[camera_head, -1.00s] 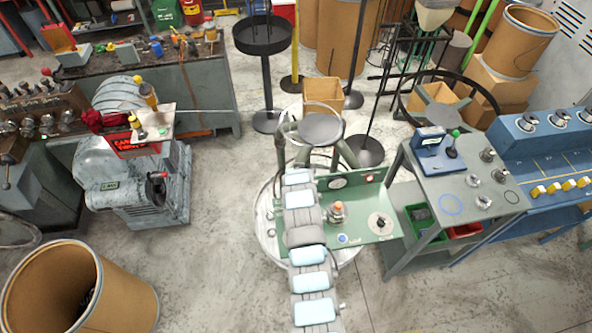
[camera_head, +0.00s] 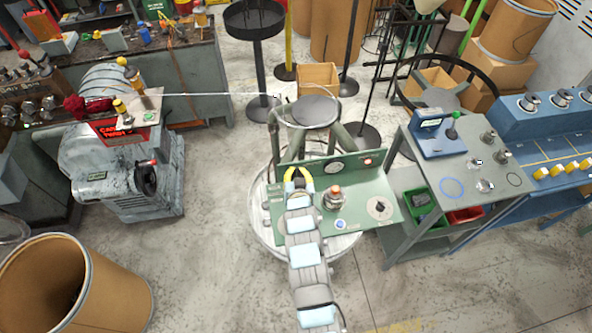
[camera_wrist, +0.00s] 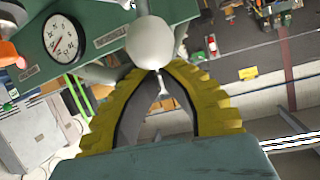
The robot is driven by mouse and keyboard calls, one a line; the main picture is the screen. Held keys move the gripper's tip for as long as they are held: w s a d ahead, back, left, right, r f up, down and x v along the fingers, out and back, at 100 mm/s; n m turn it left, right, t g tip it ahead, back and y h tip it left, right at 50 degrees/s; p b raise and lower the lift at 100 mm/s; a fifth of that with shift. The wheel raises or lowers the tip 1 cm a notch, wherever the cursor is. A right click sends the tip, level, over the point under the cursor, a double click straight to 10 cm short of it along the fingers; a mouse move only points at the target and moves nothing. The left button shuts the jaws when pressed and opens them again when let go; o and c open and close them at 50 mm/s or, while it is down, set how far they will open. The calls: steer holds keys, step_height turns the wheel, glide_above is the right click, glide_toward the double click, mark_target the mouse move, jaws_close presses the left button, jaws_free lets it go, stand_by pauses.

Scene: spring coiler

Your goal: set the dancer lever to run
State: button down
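A pale grey ball knob (camera_wrist: 150,42) shows at the tips of my gripper (camera_wrist: 158,68) in the wrist view. It may belong to the dancer lever, but no label shows. The yellow fingers arch inward toward it; the ball covers part of the tips, so I cannot tell whether they touch or grip it. In the head view my gripper (camera_head: 298,176) is at the left end of the green control panel (camera_head: 365,195), which hides the knob there. The panel bears a round gauge (camera_head: 335,167), also in the wrist view (camera_wrist: 62,37), and an orange-red button (camera_head: 333,197).
A black selector (camera_head: 379,208) and a blue button (camera_head: 340,224) sit right of my arm. Grey posts and a round grey plate (camera_head: 314,111) stand behind the panel. A wire (camera_head: 215,94) runs there from the coiler at left. A bench (camera_head: 440,165) stands close at right.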

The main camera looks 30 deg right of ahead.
steer(key=shift+s+a+f+t+h+b, duration=0.2)
steer(key=shift+s+t+b, duration=0.15)
steer(key=shift+s+b, duration=0.2)
steer(key=shift+s+a+f+t+h+b, duration=0.1)
steer(key=shift+s+t+h+b, duration=0.1)
steer(key=shift+s+t+b, duration=0.3)
steer(key=shift+w, duration=0.1)
steer(key=shift+a+r, duration=0.1)
